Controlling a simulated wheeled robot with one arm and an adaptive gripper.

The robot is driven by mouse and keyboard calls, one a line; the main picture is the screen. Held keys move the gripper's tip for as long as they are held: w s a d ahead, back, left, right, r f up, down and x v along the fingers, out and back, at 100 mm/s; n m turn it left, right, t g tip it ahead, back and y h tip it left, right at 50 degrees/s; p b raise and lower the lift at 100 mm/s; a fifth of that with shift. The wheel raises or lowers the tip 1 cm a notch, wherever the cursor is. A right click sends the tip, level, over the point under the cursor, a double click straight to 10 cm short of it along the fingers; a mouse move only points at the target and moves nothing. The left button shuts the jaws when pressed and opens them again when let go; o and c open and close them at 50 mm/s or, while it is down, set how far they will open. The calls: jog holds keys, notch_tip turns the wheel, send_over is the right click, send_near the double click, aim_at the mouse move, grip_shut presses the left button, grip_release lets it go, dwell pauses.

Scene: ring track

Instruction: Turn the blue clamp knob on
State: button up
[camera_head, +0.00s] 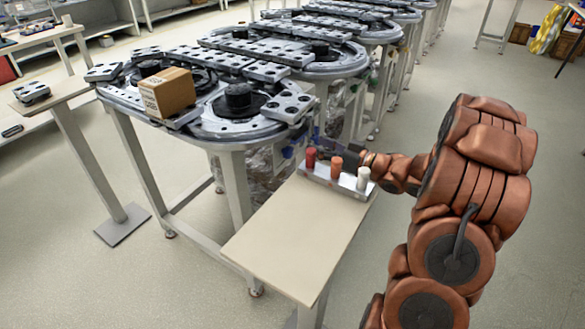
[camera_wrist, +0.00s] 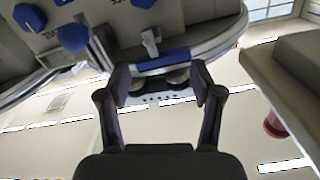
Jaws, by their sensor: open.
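In the wrist view several blue parts show on the underside of the grey track. A round blue knob (camera_wrist: 73,37) is at the upper left, and a wide blue bar (camera_wrist: 162,61) on a bracket lies straight ahead, between and just beyond my fingertips. I cannot tell for sure which is the clamp knob. My gripper (camera_wrist: 161,86) is open, with nothing between its fingers. In the head view small blue parts (camera_head: 287,152) sit under the track's near right edge, and my gripper (camera_head: 326,146) is beside them, small and partly hidden behind the red peg.
A beige side table (camera_head: 300,232) stands below my forearm, with a rack (camera_head: 322,178) of red, orange and white pegs close to my wrist. A cardboard box (camera_head: 167,93) sits on the ring track (camera_head: 232,128). The floor at the lower left is clear.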

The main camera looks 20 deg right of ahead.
jog(key=b, duration=0.5)
send_near(292, 153)
jog(key=shift+x, duration=4.3)
jog(key=shift+a, duration=0.1)
jog(key=c, duration=1.1)
